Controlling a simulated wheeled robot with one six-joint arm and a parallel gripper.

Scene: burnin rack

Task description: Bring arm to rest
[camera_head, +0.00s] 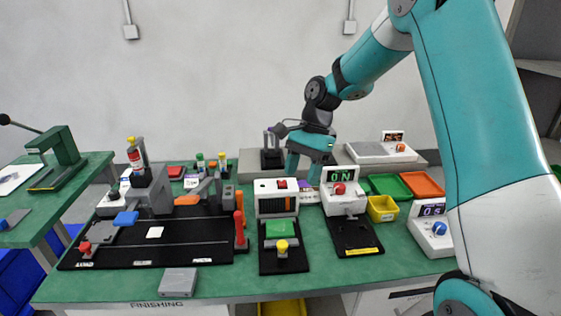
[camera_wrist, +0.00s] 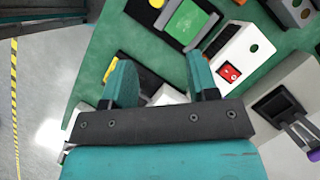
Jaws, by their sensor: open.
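My gripper (camera_head: 304,178) hangs at the end of my teal and white arm, above the back middle of the green bench (camera_head: 215,287). In the head view it is behind the white unit with the red switch (camera_head: 281,184) and left of the unit with the lit "ON" display (camera_head: 340,176). In the wrist view my gripper (camera_wrist: 165,85) has its two teal fingers apart. Nothing shows held between them. Part of the bench behind my arm is hidden in the head view.
A black fixture board (camera_head: 205,252) fills the bench's left part. Yellow (camera_head: 383,209), green (camera_head: 391,186) and orange (camera_head: 422,184) trays stand at the right. A grey platform (camera_head: 247,160) lies along the back. A second green bench (camera_head: 75,185) stands at the far left.

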